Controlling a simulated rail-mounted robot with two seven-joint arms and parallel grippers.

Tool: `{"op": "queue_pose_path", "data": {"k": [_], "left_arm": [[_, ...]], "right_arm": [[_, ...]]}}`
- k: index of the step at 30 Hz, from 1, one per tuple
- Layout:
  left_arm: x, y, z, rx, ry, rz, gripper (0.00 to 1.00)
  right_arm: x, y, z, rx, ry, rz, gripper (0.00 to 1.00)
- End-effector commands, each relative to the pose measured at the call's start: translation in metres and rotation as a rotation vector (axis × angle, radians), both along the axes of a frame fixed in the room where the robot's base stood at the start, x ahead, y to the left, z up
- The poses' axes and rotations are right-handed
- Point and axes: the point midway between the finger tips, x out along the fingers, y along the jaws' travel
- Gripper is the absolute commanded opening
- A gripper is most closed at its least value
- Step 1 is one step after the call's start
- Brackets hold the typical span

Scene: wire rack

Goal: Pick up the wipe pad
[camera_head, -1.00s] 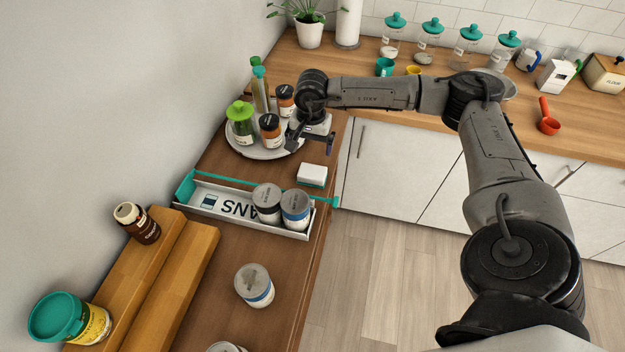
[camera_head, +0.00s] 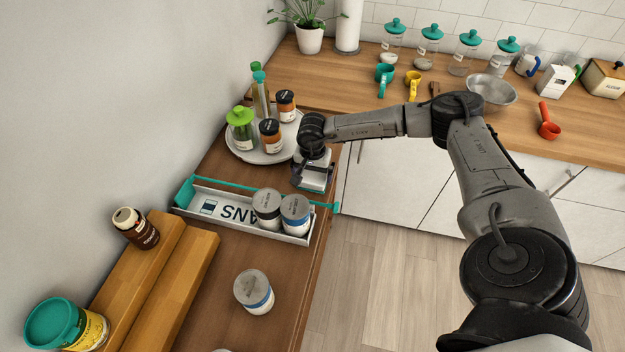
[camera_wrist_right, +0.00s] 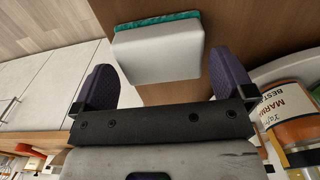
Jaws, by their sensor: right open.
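The wipe pad is a white block with a teal underside. In the right wrist view the wipe pad (camera_wrist_right: 158,55) lies on the brown wooden counter, just beyond the fingertips and roughly centred between them. In the head view the wipe pad (camera_head: 314,185) is partly hidden by my right gripper (camera_head: 311,187). My right gripper is open and empty over the pad. Its two dark purple fingers also show in the wrist view (camera_wrist_right: 165,75), spread wider than the pad. My left gripper is not in view.
A round turntable (camera_head: 242,151) with jars and bottles stands close to the gripper's left. A white tray (camera_head: 190,200) with two cans and a teal rail lies just in front. A lone can (camera_head: 254,291) stands nearer. The counter's right edge is close to the pad.

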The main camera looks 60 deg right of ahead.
Motion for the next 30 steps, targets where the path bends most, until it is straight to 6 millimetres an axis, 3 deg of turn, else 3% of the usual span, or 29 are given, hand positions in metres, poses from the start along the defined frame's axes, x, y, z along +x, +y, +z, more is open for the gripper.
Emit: {"op": "queue_pose_path", "data": {"k": [6, 15, 26, 30], "left_arm": [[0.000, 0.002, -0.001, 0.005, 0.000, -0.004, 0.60], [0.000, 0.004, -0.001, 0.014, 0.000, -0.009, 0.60], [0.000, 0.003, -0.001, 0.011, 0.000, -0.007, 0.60], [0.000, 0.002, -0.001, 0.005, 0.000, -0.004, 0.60]], "right_arm": [[0.000, 0.000, -0.021, 0.000, 0.000, -0.001, 1.00], [0.000, 0.000, -0.024, 0.000, 0.000, 0.000, 1.00], [0.000, 0.000, -0.024, 0.000, 0.000, -0.001, 0.67], [0.000, 0.000, -0.024, 0.000, -0.001, -0.001, 0.65]]}}
